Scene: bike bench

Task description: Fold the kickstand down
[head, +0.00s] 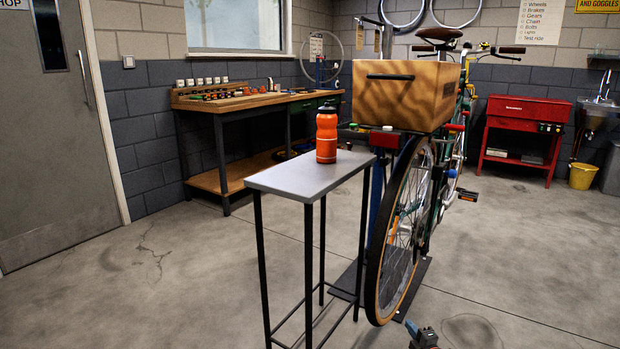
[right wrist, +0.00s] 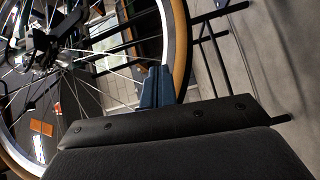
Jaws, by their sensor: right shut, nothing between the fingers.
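The bicycle stands with its rear wheel (head: 372,270) towards me in the head view, held over a dark base plate (head: 415,283). I cannot make out the kickstand clearly in either view. My right gripper (head: 420,333) is low at the bottom edge of the head view, to the right of the wheel's lower part. In the right wrist view its blue fingers (right wrist: 155,86) are shut and empty, in front of the wheel's rim (right wrist: 178,45). Spokes and the hub area (right wrist: 48,45) show to the left of the fingers. My left gripper is not in view.
A narrow grey table (head: 290,177) with an orange bottle (head: 326,136) stands just left of the wheel. A wooden crate (head: 400,98) sits above the rear wheel. A workbench (head: 262,98) and a red cabinet (head: 522,125) stand behind. The floor to the right is open.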

